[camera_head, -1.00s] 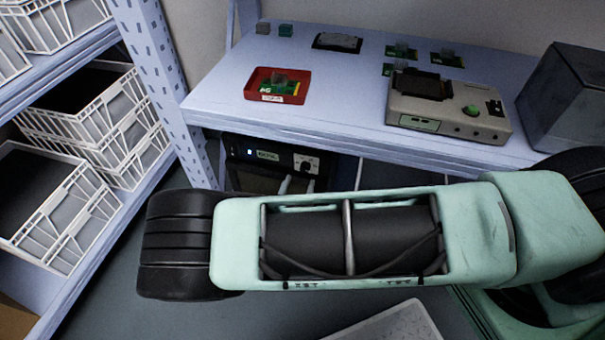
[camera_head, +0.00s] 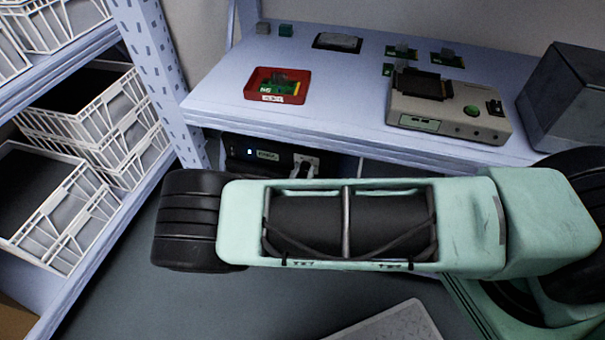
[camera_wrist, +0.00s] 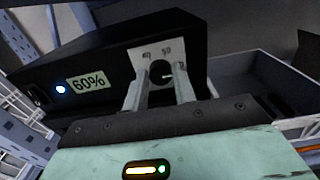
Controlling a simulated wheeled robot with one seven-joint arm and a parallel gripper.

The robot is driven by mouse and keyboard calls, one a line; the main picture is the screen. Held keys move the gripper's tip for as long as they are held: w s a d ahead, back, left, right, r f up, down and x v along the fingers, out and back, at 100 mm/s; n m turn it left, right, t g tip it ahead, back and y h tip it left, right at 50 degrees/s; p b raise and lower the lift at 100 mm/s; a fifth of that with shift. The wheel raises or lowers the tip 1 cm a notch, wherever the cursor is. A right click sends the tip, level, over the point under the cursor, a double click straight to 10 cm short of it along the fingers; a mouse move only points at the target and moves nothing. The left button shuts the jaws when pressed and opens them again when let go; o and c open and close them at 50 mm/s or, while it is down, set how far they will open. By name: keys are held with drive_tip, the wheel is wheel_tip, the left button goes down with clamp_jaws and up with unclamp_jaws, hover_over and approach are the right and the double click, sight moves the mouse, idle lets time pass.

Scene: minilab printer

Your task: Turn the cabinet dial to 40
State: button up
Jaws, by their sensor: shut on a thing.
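The black cabinet (camera_head: 238,150) sits under the workbench, with a lit label display (camera_head: 268,155) on its front. In the head view the gripper (camera_head: 304,168) is at the dial, partly hidden by my arm.
The workbench (camera_head: 350,110) above the cabinet holds a red tray (camera_head: 252,90), a grey device (camera_head: 450,110) and several small boards. White crates (camera_head: 60,210) fill the shelves at left. A shelf post (camera_head: 160,70) stands just left of the cabinet.

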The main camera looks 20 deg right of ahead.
drive_tip(key=shift+n, duration=0.4)
drive_tip(key=n, duration=0.2)
drive_tip(key=shift+n, duration=0.4)
drive_tip(key=n, duration=0.3)
drive_tip(key=shift+a+n+p, duration=0.1)
drive_tip(key=shift+n+p, duration=0.2)
drive_tip(key=shift+p, duration=0.1)
drive_tip(key=n, duration=0.6)
drive_tip(key=shift+f, duration=0.1)
drive_tip(key=n, duration=0.5)
drive_tip(key=shift+f+n, duration=0.1)
drive_tip(key=shift+n, duration=0.3)
drive_tip(key=n, duration=0.4)
drive_tip(key=shift+n+b, duration=0.3)
drive_tip(key=shift+b, duration=0.05)
drive_tip(key=o, duration=1)
